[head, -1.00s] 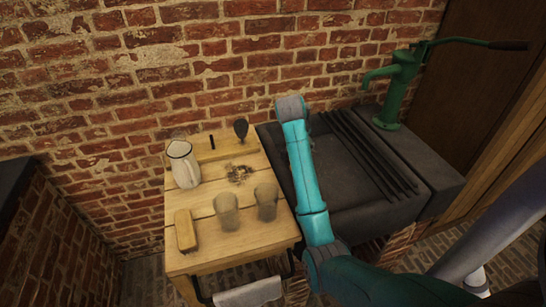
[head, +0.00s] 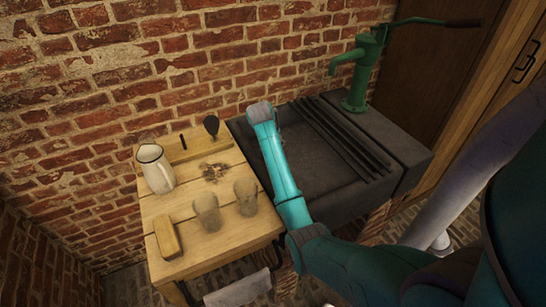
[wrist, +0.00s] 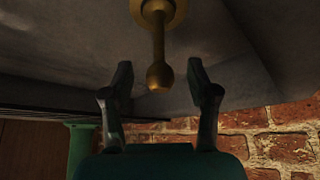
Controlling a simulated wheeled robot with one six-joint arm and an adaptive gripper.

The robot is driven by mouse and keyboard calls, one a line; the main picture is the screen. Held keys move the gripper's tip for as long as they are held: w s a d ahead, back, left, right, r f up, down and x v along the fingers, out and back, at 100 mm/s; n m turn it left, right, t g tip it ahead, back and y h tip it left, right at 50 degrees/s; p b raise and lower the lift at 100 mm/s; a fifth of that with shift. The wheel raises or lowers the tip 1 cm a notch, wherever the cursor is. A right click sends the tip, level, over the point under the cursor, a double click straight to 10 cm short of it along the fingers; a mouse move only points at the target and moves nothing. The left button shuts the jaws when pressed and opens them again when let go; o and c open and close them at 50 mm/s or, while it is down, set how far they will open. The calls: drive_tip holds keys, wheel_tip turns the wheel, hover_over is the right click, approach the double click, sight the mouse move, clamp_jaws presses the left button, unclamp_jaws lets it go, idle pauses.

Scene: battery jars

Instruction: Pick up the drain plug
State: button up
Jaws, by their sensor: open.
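The brass drain plug (wrist: 158,40) shows at the top of the wrist view, with a round flange, a thin stem and a ball end. The flange lies against the dark grey sink (wrist: 240,70). My gripper (wrist: 159,74) is open, and in the wrist view the ball end lies between its two fingertips with a gap on each side. I cannot tell how far in depth the tips are from it. In the head view my arm reaches over the left part of the sink (head: 320,150); my fingers and the plug are hidden there.
A green hand pump (head: 362,70) stands on the sink's right part, by the brick wall (head: 150,60). To the left, a wooden table (head: 185,235) holds a white pitcher (head: 157,172), two glasses (head: 207,212), a wooden block (head: 167,239) and a black paddle-shaped thing (head: 211,124).

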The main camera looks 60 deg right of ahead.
drive_tip(key=shift+w+d+f, duration=0.1)
drive_tip(key=shift+d+f, duration=0.2)
drive_tip(key=shift+f, duration=0.25)
clamp_jaws()
drive_tip(key=shift+r, duration=0.1)
